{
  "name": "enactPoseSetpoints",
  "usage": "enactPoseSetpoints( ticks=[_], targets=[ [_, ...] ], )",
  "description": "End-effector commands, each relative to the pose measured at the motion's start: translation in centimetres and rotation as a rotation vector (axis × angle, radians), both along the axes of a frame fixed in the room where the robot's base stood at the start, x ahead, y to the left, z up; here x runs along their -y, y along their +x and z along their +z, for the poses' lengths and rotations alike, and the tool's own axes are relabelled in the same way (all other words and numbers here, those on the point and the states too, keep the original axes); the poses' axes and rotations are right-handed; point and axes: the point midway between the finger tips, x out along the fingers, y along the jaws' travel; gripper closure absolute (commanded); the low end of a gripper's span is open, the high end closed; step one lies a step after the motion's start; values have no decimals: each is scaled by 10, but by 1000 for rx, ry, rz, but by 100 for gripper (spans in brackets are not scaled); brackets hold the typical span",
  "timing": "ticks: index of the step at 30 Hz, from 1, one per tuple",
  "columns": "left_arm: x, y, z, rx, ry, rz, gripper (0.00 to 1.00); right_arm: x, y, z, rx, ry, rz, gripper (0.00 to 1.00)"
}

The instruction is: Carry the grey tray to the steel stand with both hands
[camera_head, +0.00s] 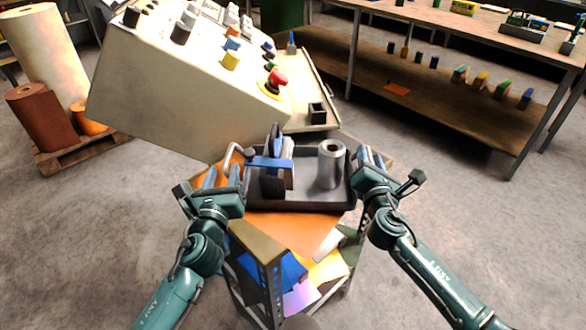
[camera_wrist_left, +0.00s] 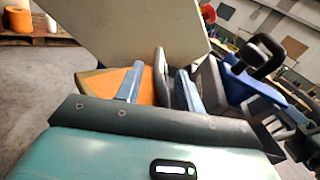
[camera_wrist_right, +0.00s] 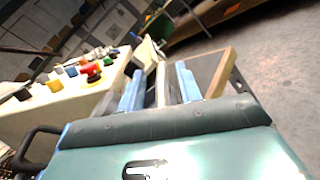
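The grey tray (camera_head: 310,196) sits level on an orange-topped cart (camera_head: 305,230) in front of me. It carries a blue-and-dark device (camera_head: 272,165) and a grey metal roll (camera_head: 330,165) standing upright. My left gripper (camera_head: 224,172) is at the tray's left end. In the left wrist view its blue fingers are apart, with a dark handle-like loop (camera_wrist_left: 164,82) between them. My right gripper (camera_head: 368,160) is at the tray's right end. In the right wrist view its fingers are apart on either side of a grey upright edge (camera_wrist_right: 160,86). I cannot identify the steel stand.
A large cream control console (camera_head: 180,90) with a red button (camera_head: 276,78) stands close behind the tray. Rolls on a pallet (camera_head: 80,155) are at the left. A long workbench (camera_head: 440,100) is at the back right. The floor at the right is clear.

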Motion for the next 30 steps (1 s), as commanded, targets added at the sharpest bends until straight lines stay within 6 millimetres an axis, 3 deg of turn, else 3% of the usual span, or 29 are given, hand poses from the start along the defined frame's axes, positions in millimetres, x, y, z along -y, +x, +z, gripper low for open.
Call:
enactPoseSetpoints(
  ticks=[6,14,30],
  targets=[
    [0,-41,-1,-2,1,0,62,0,0,0,0,0,0,66],
    [0,-59,0,0,0,1,62,0,-5,-1,-1,0,1,66],
    [0,-58,0,1,0,1,62,-1,-104,-1,-2,1,1,66]
  ],
)
